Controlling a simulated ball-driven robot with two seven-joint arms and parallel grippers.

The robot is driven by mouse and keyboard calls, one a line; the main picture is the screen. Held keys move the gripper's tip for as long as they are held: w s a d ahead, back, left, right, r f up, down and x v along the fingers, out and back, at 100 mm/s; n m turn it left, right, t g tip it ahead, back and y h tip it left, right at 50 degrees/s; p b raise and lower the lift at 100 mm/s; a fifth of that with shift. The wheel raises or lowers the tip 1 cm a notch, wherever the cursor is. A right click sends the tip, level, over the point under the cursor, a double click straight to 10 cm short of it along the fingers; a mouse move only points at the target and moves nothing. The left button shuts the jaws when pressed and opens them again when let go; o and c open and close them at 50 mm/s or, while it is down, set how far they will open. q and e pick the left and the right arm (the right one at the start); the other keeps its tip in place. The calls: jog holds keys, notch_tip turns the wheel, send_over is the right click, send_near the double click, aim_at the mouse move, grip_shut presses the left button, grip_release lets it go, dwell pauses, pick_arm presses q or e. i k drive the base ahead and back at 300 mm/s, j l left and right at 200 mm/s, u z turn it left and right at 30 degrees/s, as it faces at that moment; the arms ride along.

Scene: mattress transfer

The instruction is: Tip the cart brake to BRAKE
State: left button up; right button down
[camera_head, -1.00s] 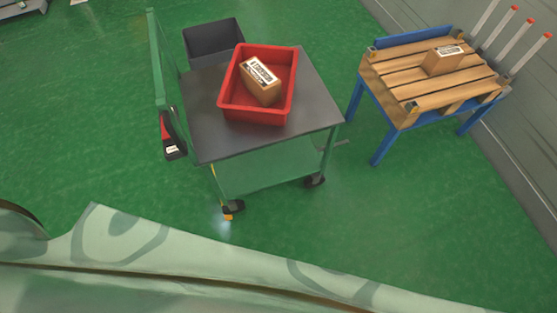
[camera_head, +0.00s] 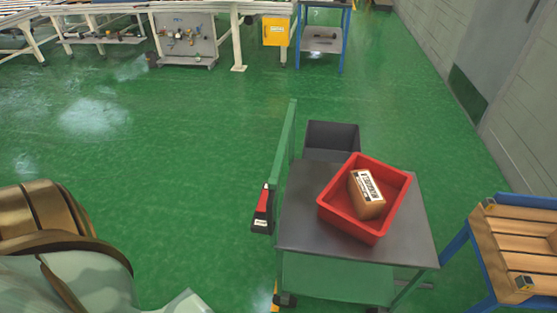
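The cart (camera_head: 300,233) stands at the lower right of the head view, with a dark grey top and a green frame. A red-and-black brake unit (camera_head: 262,210) is fixed at the left of the cart, beside its upright green handle panel (camera_head: 285,140). The setting of the brake is too small to read. A yellow part (camera_head: 275,296) shows at the cart's lower left wheel, partly cut off by the picture's bottom edge. Neither of my grippers is in view.
A red bin (camera_head: 345,215) holding a labelled cardboard box (camera_head: 367,194) sits on the cart. A dark grey bin (camera_head: 333,138) is behind it. A wooden-slatted blue table (camera_head: 515,240) stands at right. Green floor (camera_head: 180,165) is open left of the cart. A conveyor line is at the back.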

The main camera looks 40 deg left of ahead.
aim_at(261, 208)
jog(key=u, duration=1.3)
